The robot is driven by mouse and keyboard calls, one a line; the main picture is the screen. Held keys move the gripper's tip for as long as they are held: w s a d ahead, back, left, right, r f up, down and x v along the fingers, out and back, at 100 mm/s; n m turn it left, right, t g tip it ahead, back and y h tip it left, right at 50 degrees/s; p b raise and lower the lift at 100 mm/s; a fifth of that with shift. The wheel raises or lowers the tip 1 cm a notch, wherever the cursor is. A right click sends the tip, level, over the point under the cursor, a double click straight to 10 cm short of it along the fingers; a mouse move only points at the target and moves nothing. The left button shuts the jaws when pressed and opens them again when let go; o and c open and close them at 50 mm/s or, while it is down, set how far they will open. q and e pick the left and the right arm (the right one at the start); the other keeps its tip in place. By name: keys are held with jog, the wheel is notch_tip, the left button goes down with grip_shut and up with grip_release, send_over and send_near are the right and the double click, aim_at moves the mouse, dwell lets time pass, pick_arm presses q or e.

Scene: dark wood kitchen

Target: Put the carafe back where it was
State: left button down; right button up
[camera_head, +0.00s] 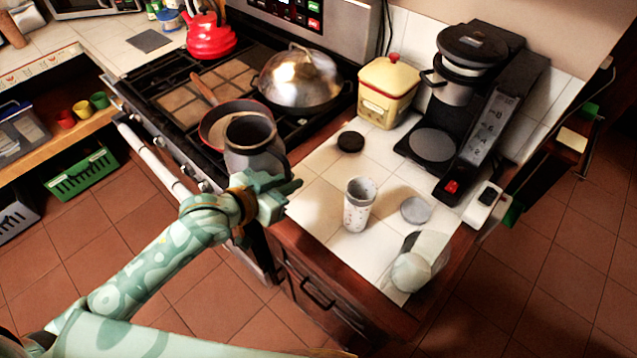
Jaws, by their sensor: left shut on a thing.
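The carafe (251,136) is a dark grey, open-topped vessel held upright over the front right of the stove, in front of the red pan. My left gripper (268,183) is shut on it from the near side; its grip partly hides the carafe's lower part. The coffee maker (478,95) is black and stands at the back right of the tiled counter. Its round grey plate (434,145) is bare. A speckled cup (359,204) stands on the counter between the carafe and the coffee maker's front. My right gripper is not in view.
A black disc (350,141), a grey disc (415,210) and a pale, partly clear item (412,270) lie on the counter. A yellow canister (388,92) stands left of the coffee maker. A lidded pan (300,78) and red pan (212,131) occupy the stove.

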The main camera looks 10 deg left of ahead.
pick_arm(q)
jog(key=w+d+f+b, duration=0.1)
jog(key=w+d+f, duration=0.1)
jog(key=f, duration=0.2)
jog(key=w+d+f+b, duration=0.2)
jog(key=w+d+f, duration=0.1)
jog(key=f, duration=0.1)
jog(key=w+d+f+b, duration=0.2)
jog(key=w+f, duration=0.1)
jog(key=shift+w+d+f, duration=0.25)
jog(key=shift+d+f, duration=0.1)
jog(key=shift+f, duration=0.05)
jog(key=shift+r, duration=0.1)
jog(key=c, duration=1.8)
grip_release()
jog(key=shift+f, duration=0.25)
jog(key=shift+c, duration=0.2)
jog(key=o, duration=0.4)
jog(key=shift+s, duration=0.1)
jog(key=shift+r, duration=0.1)
